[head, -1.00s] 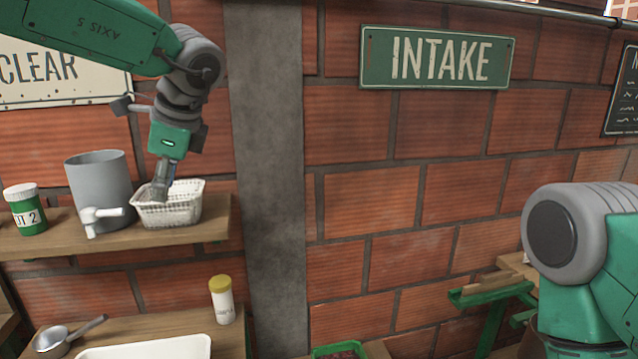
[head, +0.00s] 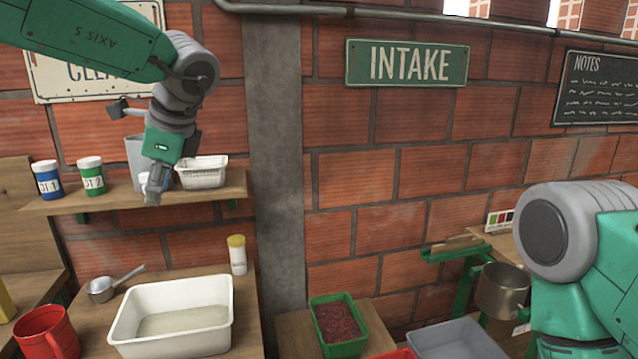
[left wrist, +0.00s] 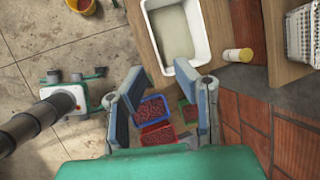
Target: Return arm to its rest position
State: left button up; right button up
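My left arm enters the head view from the upper left. Its gripper (head: 153,192) points down in front of the shelf (head: 120,201), overlapping the grey container (head: 134,150) in the picture. In the left wrist view the two fingers (left wrist: 158,78) stand apart with nothing held between them. The white basket (head: 203,173) is on the shelf just right of the gripper. A link of my right arm (head: 560,235) fills the lower right of the head view; its gripper is out of view.
Blue-labelled (head: 47,181) and green (head: 91,176) jars stand left on the shelf. Below are a white basin (head: 125,325), a ladle (head: 102,290), a yellow-capped bottle (head: 237,257) and a red mug (head: 48,333). A green crate (head: 336,346) holds dark red pieces. Open wall lies under the INTAKE sign (head: 405,63).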

pick_arm(q)
jog(key=a+f+m+t+y+b, duration=0.2)
jog(key=a+f+m+b, duration=0.15)
jog(key=f+m, duration=0.9)
jog(key=a+f+m+t+y+b, duration=0.2)
jog(key=a+f+m, duration=0.2)
jog(key=f+m, duration=0.8)
jog(key=s+f+m+t+h+b, duration=0.1)
jog(key=s+f+m, duration=0.1)
jog(key=f+m, duration=0.35)
jog(key=s+f+m+h+b, duration=0.1)
jog(key=s+f+m, duration=0.15)
jog(key=f, duration=0.65)
jog(key=s+d+f+m+g+h+b, duration=0.2)
jog(key=s+d+f+m+h+b, duration=0.15)
jog(key=s+f+m, duration=0.95)
jog(key=s+d+f+m+g+h, duration=0.1)
jog(key=s+f+m+g, duration=0.1)
jog(key=s+m, duration=0.3)
jog(key=s+d+f+m+g+h+b, duration=0.1)
jog(key=s+f+m, duration=0.4)
jog(key=s, duration=0.9)
jog(key=shift+d+m+g+h, duration=0.2)
jog(key=shift+m+g+h, duration=0.55)
jog(key=shift+g, duration=0.05)
jog(key=shift+w, duration=0.1)
